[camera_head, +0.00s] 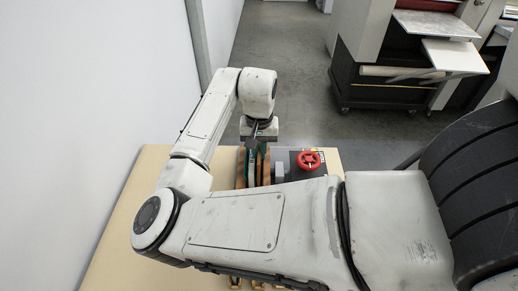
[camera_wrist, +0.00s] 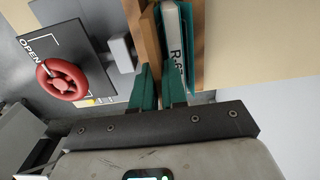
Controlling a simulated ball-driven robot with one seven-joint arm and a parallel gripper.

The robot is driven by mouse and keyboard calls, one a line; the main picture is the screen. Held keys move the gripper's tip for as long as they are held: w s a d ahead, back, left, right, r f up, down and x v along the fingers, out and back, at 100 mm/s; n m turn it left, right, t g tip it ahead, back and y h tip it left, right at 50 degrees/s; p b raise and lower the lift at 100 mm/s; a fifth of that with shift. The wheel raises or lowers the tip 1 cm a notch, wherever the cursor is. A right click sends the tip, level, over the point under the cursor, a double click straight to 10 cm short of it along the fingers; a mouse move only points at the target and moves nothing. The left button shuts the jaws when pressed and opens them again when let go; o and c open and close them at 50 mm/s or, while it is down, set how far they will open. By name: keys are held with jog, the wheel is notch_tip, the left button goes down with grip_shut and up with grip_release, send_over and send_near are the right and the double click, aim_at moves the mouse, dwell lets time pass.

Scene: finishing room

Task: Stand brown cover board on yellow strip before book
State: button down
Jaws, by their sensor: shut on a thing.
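My gripper (camera_wrist: 158,72) has teal fingers and points into a row of upright pieces. It is shut on a brown board (camera_wrist: 149,34), whose edge runs up between the fingertips in the wrist view. Directly right of it stands a white and teal book (camera_wrist: 172,30) with a partly hidden label reading "R-6". A second brown board (camera_wrist: 198,30) stands on the book's other side. In the head view the brown pieces (camera_head: 241,170) show under my gripper (camera_head: 252,146). I cannot make out the yellow strip; my arm hides part of the table.
A dark unit marked "OPEN" with a red handwheel (camera_wrist: 62,80) and a grey block (camera_wrist: 121,53) stands close beside the boards. The pale table (camera_head: 122,215) is bare at left. A white wall (camera_head: 80,90) runs along the left. Small brown pieces (camera_head: 257,286) show at the front edge.

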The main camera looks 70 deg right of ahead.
jog(key=shift+f, duration=0.35)
jog(key=c, duration=1.4)
grip_release()
jog(key=shift+c, duration=0.2)
notch_tip(320, 180, up, 6)
jog(key=p, duration=0.5)
jog(key=shift+r, duration=2.5)
